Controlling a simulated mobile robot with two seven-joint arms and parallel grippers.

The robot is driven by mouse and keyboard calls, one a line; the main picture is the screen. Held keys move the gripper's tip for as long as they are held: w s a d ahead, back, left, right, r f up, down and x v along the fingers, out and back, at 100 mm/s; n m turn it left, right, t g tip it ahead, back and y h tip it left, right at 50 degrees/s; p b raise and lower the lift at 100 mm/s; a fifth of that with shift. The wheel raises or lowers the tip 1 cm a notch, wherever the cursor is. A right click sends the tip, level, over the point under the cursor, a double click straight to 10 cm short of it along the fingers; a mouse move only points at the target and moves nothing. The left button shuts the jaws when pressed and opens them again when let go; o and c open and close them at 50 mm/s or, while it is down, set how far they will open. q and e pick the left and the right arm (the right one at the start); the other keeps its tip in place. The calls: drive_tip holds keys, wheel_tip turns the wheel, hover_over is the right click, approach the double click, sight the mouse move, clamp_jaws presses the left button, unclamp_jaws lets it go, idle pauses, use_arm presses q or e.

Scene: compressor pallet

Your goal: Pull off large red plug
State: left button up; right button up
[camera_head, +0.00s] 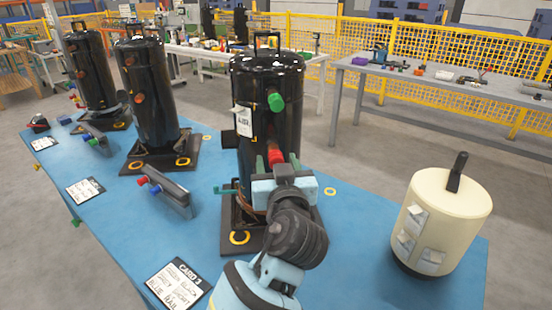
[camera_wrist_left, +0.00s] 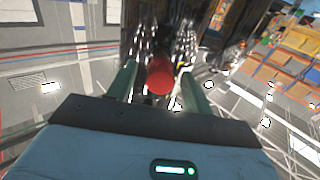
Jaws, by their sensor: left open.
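The large red plug (camera_head: 277,157) sticks out of the front of the nearest black compressor (camera_head: 270,90), below a green plug (camera_head: 276,101). My left gripper (camera_head: 277,163) is in front of that compressor, with its green fingers open on either side of the red plug. In the left wrist view the red plug (camera_wrist_left: 160,75) shows between the two spread fingers of my left gripper (camera_wrist_left: 159,72), with a gap visible on each side. My gripper body and wrist hide the lower front of the compressor. My right gripper is not in view.
The compressor stands on a dark base on a blue table (camera_head: 345,245). A cream canister (camera_head: 440,225) with a black handle stands to the right. A grey holder with small red and blue plugs (camera_head: 170,192) and a card (camera_head: 180,284) lie left. Two more black compressors (camera_head: 150,95) stand farther left.

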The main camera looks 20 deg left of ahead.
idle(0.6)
use_arm(q)
clamp_jaws()
drive_tip(key=shift+s+d+f, duration=0.1)
drive_tip(key=shift+v, duration=2.8)
